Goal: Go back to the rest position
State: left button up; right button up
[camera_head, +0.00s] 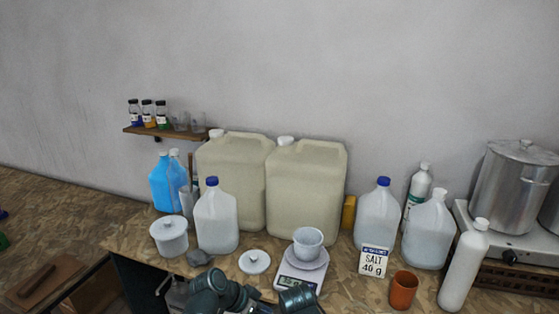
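Parts of my own arms, dark teal joints and links, show at the bottom edge of the head view, just in front of the workbench's near side. No fingertips of either gripper show, so I cannot see whether they are open or holding anything. On the bench, a white cup (308,240) stands on a small digital scale (302,272). A round white lid (254,262) lies flat to the left of the scale. A lidded white tub (169,238) stands further left.
Two large beige drums (235,175) (306,190) stand at the back. Blue-capped jugs (216,222) (377,216) flank them. A salt card (374,261), an orange cup (403,290), a white bottle (463,266) and a steel pot (512,188) are at right. A wall shelf (165,132) holds small jars.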

pick_arm(q)
jog(key=s+a+f+n+g+y, duration=0.3)
jog(key=s+f+n+y, duration=0.2)
jog(key=s+y, duration=0.3)
jog(key=shift+s+a+n+y, duration=0.2)
jog(key=shift+s+n+y, duration=0.2)
jog(key=shift+s, duration=0.6)
dwell(0.8)
